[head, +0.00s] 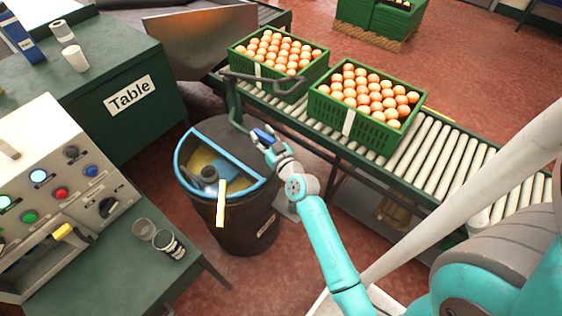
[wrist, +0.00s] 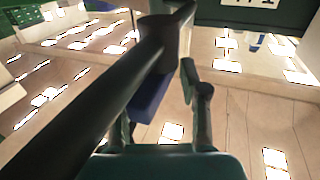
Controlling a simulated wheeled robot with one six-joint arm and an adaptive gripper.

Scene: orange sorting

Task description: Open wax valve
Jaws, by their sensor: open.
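The wax valve's blue handle (head: 264,133) sits by the dark pipe (head: 240,108) at the back right of the wax barrel. In the wrist view the blue handle (wrist: 150,98) shows partly behind the dark pipe (wrist: 120,85), which hides much of it. My gripper (head: 266,142) is open at the blue handle; in the wrist view its fingers (wrist: 165,110) lie on either side of the handle. I cannot tell whether they touch it. The dark wax barrel (head: 236,222) with a blue rim stands just left of my gripper, with yellowish wax inside.
A roller conveyor (head: 450,155) runs behind, bearing two green crates (head: 335,112) of oranges. A pale yellow handle (head: 221,205) sticks out over the barrel's front. A green table (head: 110,100) and a control panel (head: 60,190) stand at left. Two small cups (head: 168,243) are at front left.

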